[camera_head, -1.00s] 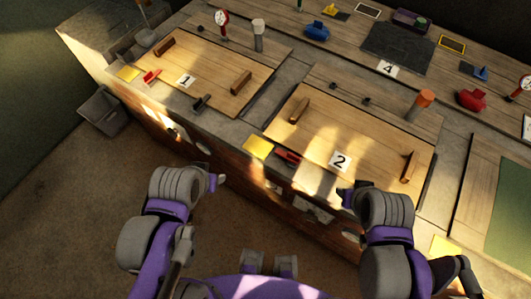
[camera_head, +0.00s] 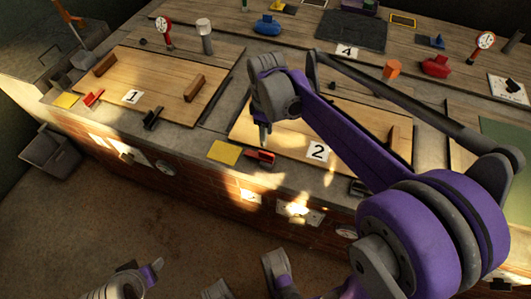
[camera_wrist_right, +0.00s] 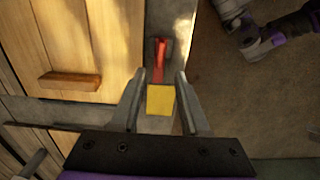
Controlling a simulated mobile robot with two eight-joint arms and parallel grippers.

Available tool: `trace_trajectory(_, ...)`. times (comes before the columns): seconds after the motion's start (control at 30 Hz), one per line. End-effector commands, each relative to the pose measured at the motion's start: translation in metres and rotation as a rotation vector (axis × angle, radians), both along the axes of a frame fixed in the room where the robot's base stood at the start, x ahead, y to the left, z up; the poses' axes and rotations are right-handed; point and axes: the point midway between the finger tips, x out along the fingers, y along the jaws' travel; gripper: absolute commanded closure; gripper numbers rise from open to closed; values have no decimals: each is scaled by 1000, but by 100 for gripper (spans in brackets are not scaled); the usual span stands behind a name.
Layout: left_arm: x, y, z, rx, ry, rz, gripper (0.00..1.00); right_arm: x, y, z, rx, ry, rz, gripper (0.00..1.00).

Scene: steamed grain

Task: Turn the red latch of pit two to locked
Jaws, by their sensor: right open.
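The red latch (camera_head: 262,157) of pit two lies on the stone front ledge, at the front left corner of the pit's wooden lid (camera_head: 290,139), beside the number 2 card (camera_head: 318,151). My right gripper (camera_head: 264,142) points down just above the latch. In the right wrist view the latch (camera_wrist_right: 161,58) is a red bar on a dark base, just beyond the open fingertips (camera_wrist_right: 158,76). The gap between the fingers is empty, with a yellow square (camera_wrist_right: 160,100) below. My left gripper (camera_head: 152,270) is low at the lower left, away from the counter; its fingers are unclear.
The yellow square (camera_head: 224,152) lies left of the latch. Pit one's lid (camera_head: 150,82) has its own red latch (camera_head: 92,98) and a dark bracket (camera_head: 153,118). Wooden handles stand on the lids. My right arm hides much of pit two's lid.

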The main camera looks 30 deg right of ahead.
Motion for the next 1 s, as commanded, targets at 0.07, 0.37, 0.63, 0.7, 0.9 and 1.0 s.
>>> trace_trajectory(0.07, 0, 0, -5, 0, 2, 0, 38, 0, 0, -15, 0, 0, 0, 55)
trace_trajectory(0.37, 1, 0, -22, 0, 7, 0, 38, 0, 1, -71, 0, -1, -2, 55)
trace_trajectory(0.63, 1, 0, -28, 0, 10, 0, 38, -1, 1, -93, 0, -3, -2, 55)
trace_trajectory(0.7, 1, 0, -28, 0, 10, 0, 38, -1, 1, -94, 0, -3, -2, 55)
trace_trajectory(0.9, 1, 0, -27, 0, 10, 0, 38, -1, 1, -94, 0, -3, -3, 55)
trace_trajectory(1.0, 1, 0, -27, 0, 10, 0, 38, -1, 1, -94, 0, -3, -3, 71)
